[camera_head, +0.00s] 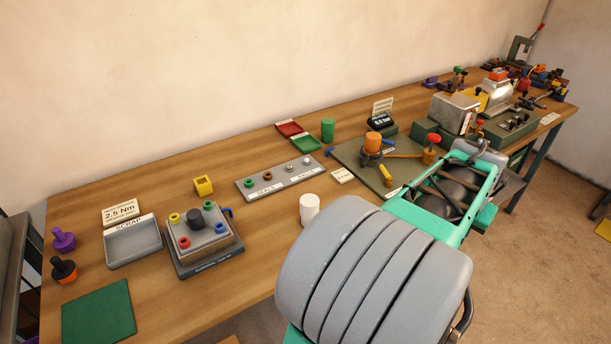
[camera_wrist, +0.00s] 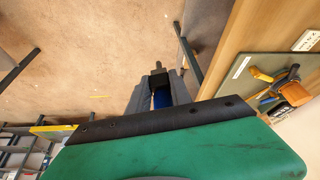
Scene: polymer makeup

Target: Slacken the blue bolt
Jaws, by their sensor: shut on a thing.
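The blue bolt (camera_head: 220,229) sits at the right front corner of the grey block fixture (camera_head: 206,253), beside red, yellow and green ones around a dark round knob. My gripper (camera_wrist: 160,92) is shut on a blue and black tool (camera_wrist: 160,98) with a narrow tip, seen in the wrist view over the floor beyond the table edge. In the head view my arm reaches to the right, far from the fixture, and the held tool cannot be made out there. The blue bolt is not seen in the wrist view.
A scrap tray (camera_head: 133,243), a white cylinder (camera_head: 309,207) and a labelled rack (camera_head: 279,178) stand near the fixture. A dark green mat (camera_head: 348,152) holds an orange-topped tool (camera_head: 373,143). Machines crowd the table's far right. Bare wood lies in front of the rack.

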